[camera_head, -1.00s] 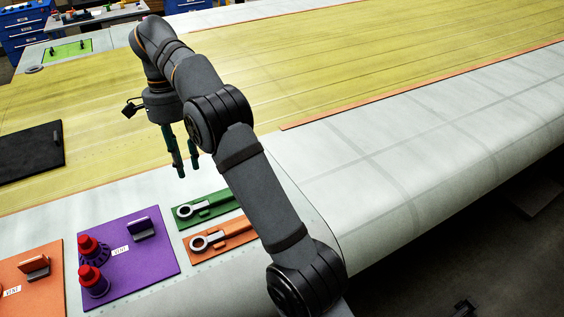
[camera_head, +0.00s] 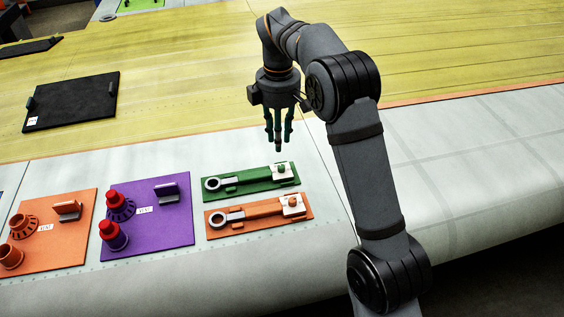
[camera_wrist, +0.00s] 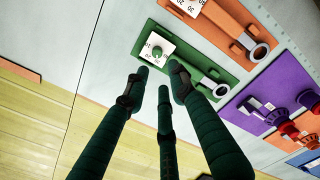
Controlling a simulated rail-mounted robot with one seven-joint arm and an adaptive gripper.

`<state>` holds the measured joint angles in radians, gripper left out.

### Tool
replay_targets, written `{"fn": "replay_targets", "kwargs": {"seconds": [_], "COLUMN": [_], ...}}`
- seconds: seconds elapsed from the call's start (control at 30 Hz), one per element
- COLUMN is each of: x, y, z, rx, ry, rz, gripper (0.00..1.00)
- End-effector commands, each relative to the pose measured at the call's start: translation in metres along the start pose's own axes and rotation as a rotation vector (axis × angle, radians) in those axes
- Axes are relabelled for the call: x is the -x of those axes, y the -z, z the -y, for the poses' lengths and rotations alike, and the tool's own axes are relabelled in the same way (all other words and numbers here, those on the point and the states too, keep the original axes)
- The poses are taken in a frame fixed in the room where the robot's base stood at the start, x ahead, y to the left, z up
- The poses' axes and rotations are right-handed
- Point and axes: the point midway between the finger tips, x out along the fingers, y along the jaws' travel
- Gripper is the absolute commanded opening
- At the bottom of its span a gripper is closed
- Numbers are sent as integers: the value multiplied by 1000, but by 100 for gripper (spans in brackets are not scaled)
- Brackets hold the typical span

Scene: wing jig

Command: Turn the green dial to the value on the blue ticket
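The green dial (camera_head: 282,169) is a small round knob on a white plate with printed numbers, at the right end of a green board (camera_head: 235,187). The dial (camera_wrist: 157,50) also shows in the wrist view, where I cannot read its setting for certain. My gripper (camera_head: 279,138) has three dark green fingers, spread apart and empty. It hangs above the wing behind the dial in the head view. In the wrist view, the fingertips (camera_wrist: 160,80) are just below the dial, apart from it. I cannot make out a blue ticket in either view.
An orange board (camera_head: 245,221) with a similar dial lies beside the green one. A purple board (camera_head: 170,228) with red-topped knobs and another orange board (camera_head: 75,250) lie to the left. A black board (camera_head: 75,98) lies further back. The wing surface to the right is clear.

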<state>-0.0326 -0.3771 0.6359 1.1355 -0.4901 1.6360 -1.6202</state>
Motion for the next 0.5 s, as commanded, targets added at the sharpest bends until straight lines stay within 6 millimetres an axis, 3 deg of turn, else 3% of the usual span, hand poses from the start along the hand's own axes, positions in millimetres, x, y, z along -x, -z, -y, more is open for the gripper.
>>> {"fn": "replay_targets", "kwargs": {"seconds": [0.5], "x": [-81], "y": [-2], "z": [1], "rx": [9], "ry": [6], "rz": [3], "gripper": [25]}}
